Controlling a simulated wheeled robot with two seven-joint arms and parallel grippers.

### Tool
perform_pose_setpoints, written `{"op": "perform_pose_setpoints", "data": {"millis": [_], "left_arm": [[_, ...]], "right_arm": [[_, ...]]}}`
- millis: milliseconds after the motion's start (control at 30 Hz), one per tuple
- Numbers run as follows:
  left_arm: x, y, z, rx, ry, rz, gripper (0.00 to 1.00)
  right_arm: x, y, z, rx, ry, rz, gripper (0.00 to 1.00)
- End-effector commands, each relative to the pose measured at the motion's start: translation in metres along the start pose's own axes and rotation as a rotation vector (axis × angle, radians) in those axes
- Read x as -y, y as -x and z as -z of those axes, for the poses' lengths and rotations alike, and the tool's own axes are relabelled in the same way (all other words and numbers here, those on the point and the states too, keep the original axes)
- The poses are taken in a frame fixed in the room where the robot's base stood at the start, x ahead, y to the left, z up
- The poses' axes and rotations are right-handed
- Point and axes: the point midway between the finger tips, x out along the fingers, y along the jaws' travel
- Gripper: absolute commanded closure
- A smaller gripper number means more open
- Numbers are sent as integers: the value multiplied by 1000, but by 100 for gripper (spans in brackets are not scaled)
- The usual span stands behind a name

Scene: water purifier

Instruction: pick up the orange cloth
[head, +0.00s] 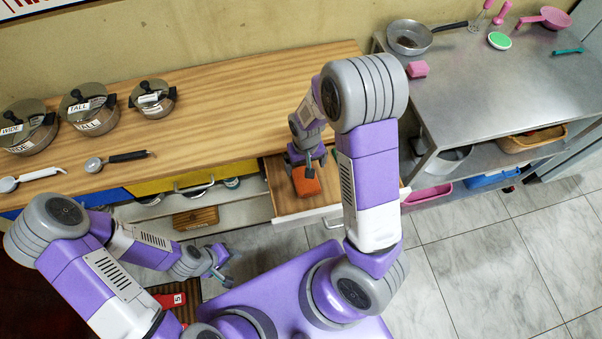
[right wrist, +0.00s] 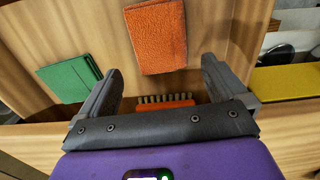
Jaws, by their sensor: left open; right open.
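The orange cloth (right wrist: 157,37) lies flat in an open wooden drawer (head: 285,200), also showing as orange under my right gripper in the head view (head: 306,184). My right gripper (right wrist: 162,66) is open and empty above the drawer. In the right wrist view its fingers stand to either side, with the cloth ahead between and beyond their tips; I cannot tell the exact height gap. My left gripper (head: 222,264) is open and empty, low at the left, away from the drawer.
A green cloth (right wrist: 70,78) and an orange brush (right wrist: 165,101) with pale bristles lie in the same drawer, whose walls are close by. A metal table (head: 480,85) with a pan (head: 410,37) is at the right.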

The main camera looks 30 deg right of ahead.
Motion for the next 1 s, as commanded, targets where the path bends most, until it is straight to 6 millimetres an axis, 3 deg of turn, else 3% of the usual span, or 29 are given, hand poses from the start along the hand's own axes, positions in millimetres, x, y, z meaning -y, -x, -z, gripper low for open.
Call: {"op": "perform_pose_setpoints", "data": {"millis": [333, 567, 833, 1000], "left_arm": [[5, -14, 0, 2, 0, 0, 57], [11, -28, 1, 1, 0, 0, 57], [10, -28, 1, 1, 0, 0, 57], [10, -28, 1, 1, 0, 0, 57]], "right_arm": [[-2, -35, -2, 2, 1, -1, 1], [-4, -70, -4, 3, 0, -2, 1], [-4, -72, -3, 0, 0, 0, 1], [-4, -72, -3, 0, 0, 0, 27]]}}
